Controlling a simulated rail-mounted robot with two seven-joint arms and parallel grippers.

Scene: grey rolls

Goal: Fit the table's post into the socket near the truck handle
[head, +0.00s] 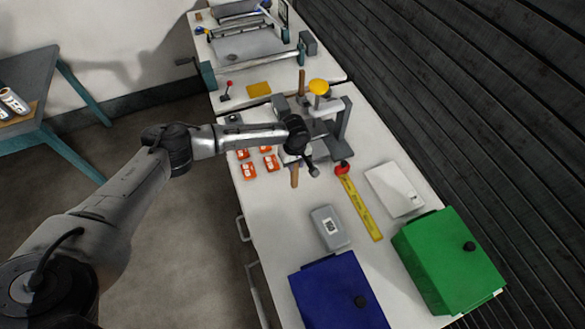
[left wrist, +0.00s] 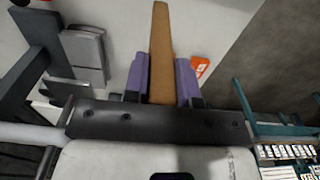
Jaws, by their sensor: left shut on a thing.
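My left gripper (head: 297,160) is over the white workbench, in front of a grey metal fixture (head: 342,128). It is shut on a brown wooden bar (head: 295,177). In the left wrist view the bar (left wrist: 161,45) runs between the purple finger pads of the gripper (left wrist: 162,78) and points away from the camera. A brown upright post (head: 301,82) stands at the back of the fixture, beside a yellow round knob (head: 319,87). I cannot tell which part is the socket or the truck handle. My right gripper is not in view.
Several orange-red blocks (head: 248,170) lie left of the gripper. A yellow ruler (head: 362,207), grey box (head: 329,226), white box (head: 394,190), blue box (head: 338,295) and green box (head: 448,260) occupy the near bench. A teal-legged table (head: 40,125) stands at left.

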